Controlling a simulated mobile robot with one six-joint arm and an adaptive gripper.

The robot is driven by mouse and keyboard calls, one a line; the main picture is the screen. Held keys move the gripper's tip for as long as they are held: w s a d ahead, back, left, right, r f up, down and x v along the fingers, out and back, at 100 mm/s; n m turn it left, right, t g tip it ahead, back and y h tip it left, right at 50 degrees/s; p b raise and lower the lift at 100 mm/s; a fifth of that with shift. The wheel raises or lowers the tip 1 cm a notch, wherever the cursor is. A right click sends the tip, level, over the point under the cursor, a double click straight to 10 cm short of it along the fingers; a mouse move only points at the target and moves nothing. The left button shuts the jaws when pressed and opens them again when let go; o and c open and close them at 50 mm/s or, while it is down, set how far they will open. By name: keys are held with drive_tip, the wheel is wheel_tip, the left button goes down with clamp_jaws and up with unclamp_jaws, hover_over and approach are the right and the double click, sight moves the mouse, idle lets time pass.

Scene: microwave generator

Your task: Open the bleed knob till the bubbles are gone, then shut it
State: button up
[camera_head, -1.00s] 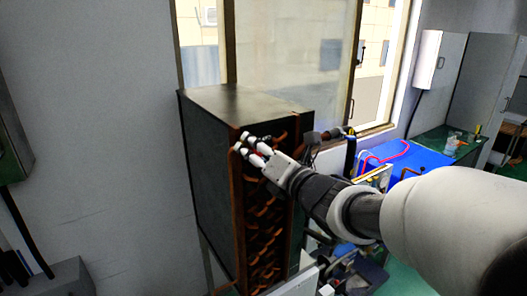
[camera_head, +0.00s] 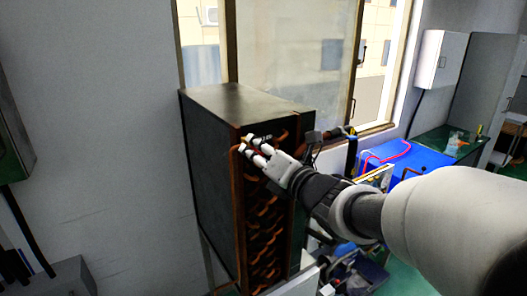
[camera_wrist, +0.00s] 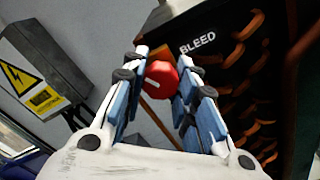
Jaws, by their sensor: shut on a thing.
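The red bleed knob (camera_wrist: 161,79) shows in the wrist view between the tips of my gripper (camera_wrist: 161,92), beside the white word BLEED on a dark panel. A pale mark runs across the knob's face. The blue-padded fingers are shut on the knob from both sides. In the head view my gripper (camera_head: 253,145) is at the upper front of the tall dark radiator unit (camera_head: 215,150) with copper coils. The knob is hidden there by the fingers. I see no bubbles or sight glass in either view.
Copper pipe bends (camera_head: 262,215) run down the unit's front below my gripper. A window (camera_head: 290,55) stands behind. A blue box (camera_head: 400,155) with a red hose is to the right. A grey box with a yellow warning label (camera_wrist: 28,83) shows in the wrist view.

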drive_tip(key=m+b, duration=0.1)
drive_tip(key=m, duration=0.1)
drive_tip(key=shift+m+b, duration=0.35)
drive_tip(key=shift+m, duration=0.05)
drive_tip(key=m, duration=0.3)
drive_tip(key=shift+m+b, duration=0.3)
drive_tip(key=shift+b, duration=0.1)
drive_tip(key=m, duration=0.3)
drive_tip(key=shift+m, duration=0.3)
drive_tip(key=m+p, duration=0.1)
drive_tip(key=m, duration=0.2)
drive_tip(key=shift+r+m, duration=0.15)
drive_tip(key=shift+m, duration=0.25)
drive_tip(key=m+p, duration=0.1)
drive_tip(key=m, duration=0.4)
drive_tip(key=shift+p, duration=0.4)
drive_tip(key=m+p, duration=0.2)
drive_tip(key=m, duration=0.3)
